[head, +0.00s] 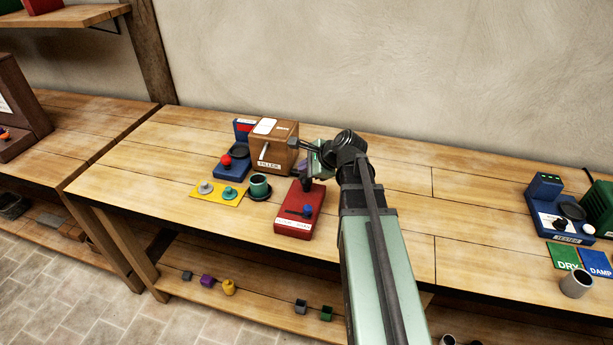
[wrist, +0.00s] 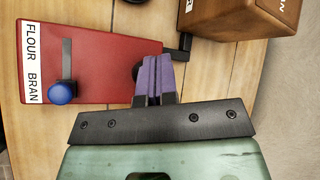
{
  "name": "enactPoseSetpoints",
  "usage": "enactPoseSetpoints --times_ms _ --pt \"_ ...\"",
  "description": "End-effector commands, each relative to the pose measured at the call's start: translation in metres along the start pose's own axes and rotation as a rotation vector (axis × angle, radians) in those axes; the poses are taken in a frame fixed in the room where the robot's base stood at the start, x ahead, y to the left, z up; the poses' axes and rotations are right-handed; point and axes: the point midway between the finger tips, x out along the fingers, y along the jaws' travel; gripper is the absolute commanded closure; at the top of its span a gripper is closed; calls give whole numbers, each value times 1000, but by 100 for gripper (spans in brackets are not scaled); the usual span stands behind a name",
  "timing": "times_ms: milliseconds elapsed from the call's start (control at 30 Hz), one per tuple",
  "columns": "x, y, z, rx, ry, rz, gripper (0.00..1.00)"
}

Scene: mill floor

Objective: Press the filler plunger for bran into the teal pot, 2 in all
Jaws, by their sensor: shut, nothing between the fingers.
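The red box (head: 296,222) with a FLOUR BRAN label stands on the bench; it also shows in the wrist view (wrist: 100,30). Its blue knob (wrist: 62,92) sits at the BRAN end of the slot. A dark round part (wrist: 136,72) at the box's other end is mostly hidden by my fingers. My gripper (wrist: 153,62) is shut and empty, its purple fingers over that end; I cannot tell whether they touch it. In the head view my gripper (head: 308,182) is partly hidden. The teal pot (head: 260,186) stands upright on a dark round base, left of the red box.
A brown box (head: 283,150), its label seemingly FILLER, stands behind the pot, with a dark crank near my wrist. A blue device (head: 231,168) with a red knob and a yellow mat (head: 208,196) holding grey and teal pieces lie left. The bench right of my arm is clear up to the blue tester (head: 545,190).

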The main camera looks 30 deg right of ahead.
Motion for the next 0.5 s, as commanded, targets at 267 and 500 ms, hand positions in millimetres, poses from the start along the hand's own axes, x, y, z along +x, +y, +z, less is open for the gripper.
enactPoseSetpoints --times_ms 267,500 --pt "-16 -12 12 0 0 0 100" --pt "-33 -24 24 0 0 0 100"
